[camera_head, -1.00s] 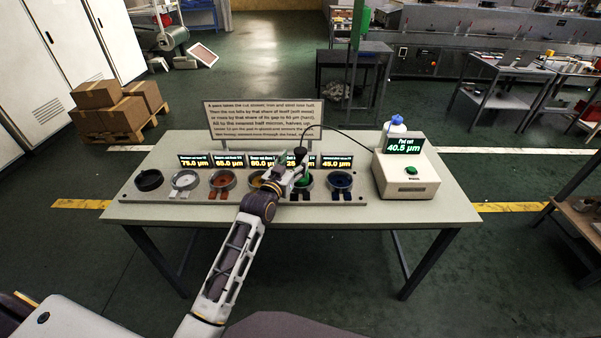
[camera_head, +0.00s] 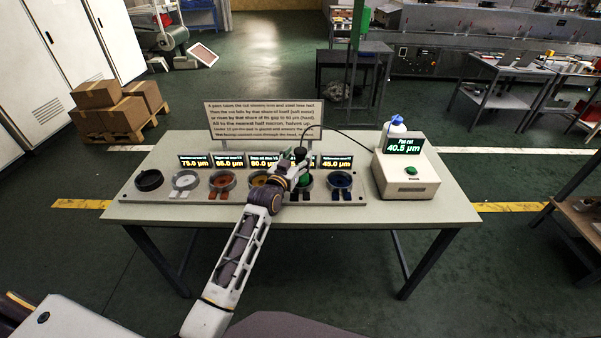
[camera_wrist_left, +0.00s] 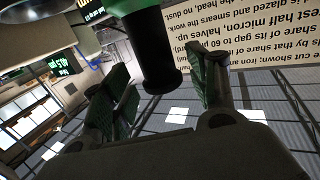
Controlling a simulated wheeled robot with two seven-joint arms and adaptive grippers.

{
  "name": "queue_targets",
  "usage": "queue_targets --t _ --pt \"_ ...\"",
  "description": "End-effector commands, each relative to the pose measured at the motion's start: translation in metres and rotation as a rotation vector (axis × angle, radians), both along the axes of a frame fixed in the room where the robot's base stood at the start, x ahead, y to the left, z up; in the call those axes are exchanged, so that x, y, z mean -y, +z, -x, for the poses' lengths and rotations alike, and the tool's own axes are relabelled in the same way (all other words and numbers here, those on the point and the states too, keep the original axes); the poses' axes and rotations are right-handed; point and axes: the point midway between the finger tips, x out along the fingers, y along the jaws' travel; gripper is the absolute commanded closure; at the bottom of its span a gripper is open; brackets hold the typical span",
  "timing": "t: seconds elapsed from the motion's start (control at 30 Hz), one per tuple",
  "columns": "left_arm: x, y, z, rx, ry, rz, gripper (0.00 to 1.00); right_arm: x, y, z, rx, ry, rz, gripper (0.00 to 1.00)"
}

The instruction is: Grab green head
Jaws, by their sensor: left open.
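In the left wrist view, the black knob (camera_wrist_left: 155,70) hangs below a green part (camera_wrist_left: 115,6), between the spread green-padded fingers of my left gripper (camera_wrist_left: 165,92). I see a gap on both sides of the knob. My right gripper is not in view.
A sign (camera_head: 265,119) stands behind. A cream gauge box (camera_head: 407,178) with a display stands at right. The table front (camera_head: 400,212) is clear.

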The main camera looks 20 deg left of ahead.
Motion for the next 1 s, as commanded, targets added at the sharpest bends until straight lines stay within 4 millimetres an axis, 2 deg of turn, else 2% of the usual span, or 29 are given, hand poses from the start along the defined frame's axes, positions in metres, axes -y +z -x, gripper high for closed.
queue_targets --t 0.3,0.87,1.0 --pt "0.003 -0.001 -0.023 0.0 -0.001 -0.001 0.41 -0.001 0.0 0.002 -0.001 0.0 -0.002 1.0" --pt "0.003 -0.002 -0.026 0.0 -0.001 -0.001 0.41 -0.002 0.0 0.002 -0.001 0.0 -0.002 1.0" --pt "0.003 -0.002 -0.026 0.0 -0.001 -0.001 0.58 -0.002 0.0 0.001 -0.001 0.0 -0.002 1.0"
